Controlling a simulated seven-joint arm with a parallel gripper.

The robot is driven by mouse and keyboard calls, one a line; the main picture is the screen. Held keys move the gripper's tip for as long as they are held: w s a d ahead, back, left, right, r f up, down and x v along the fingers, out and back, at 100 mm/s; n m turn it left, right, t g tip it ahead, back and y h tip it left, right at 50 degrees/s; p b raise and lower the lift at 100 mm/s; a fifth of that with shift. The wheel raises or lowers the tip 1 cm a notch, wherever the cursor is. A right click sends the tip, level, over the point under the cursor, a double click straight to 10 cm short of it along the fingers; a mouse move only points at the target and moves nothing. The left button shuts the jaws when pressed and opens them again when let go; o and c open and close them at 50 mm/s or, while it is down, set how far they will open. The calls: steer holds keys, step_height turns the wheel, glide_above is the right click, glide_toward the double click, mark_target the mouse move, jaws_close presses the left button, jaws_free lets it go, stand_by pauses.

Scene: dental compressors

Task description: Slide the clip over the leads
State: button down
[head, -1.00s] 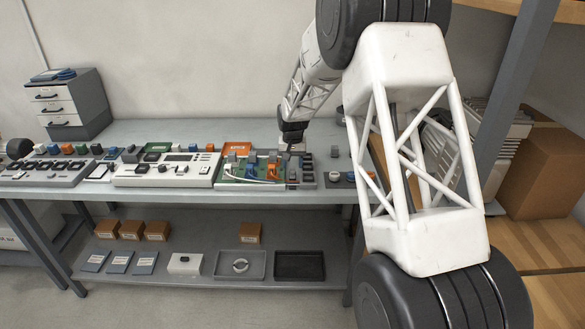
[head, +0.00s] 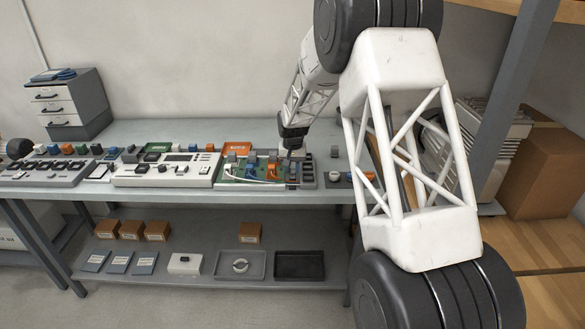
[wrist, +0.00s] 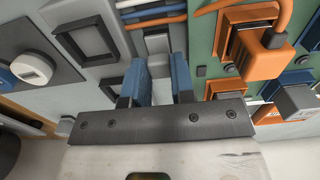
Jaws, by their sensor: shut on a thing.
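My gripper (wrist: 161,88) shows from behind in the wrist view, its two blue-faced fingers a little apart and shut on a small grey piece that I take to be the clip; the fingers mostly hide it. Just beyond the fingertips is a grey block (wrist: 157,44). The leads (wrist: 152,14), white, blue and orange, run side by side across the top of the wrist view, beyond the fingertips. In the head view my gripper (head: 292,153) is low over the right part of the green board (head: 228,179), and white leads (head: 262,181) curve across the board.
An orange connector with a cable (wrist: 262,50) stands right of the fingers. A dark square frame (wrist: 87,40) is on the grey panel to the left, with a white round knob (wrist: 32,68) farther left. A white console (head: 165,177) stands left of the board on the bench.

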steer(key=shift+s, duration=2.2)
steer(key=c, duration=1)
jaws_free()
steer(key=shift+o, duration=0.2)
step_height(320, 180, up, 8)
steer(key=shift+f, duration=0.1)
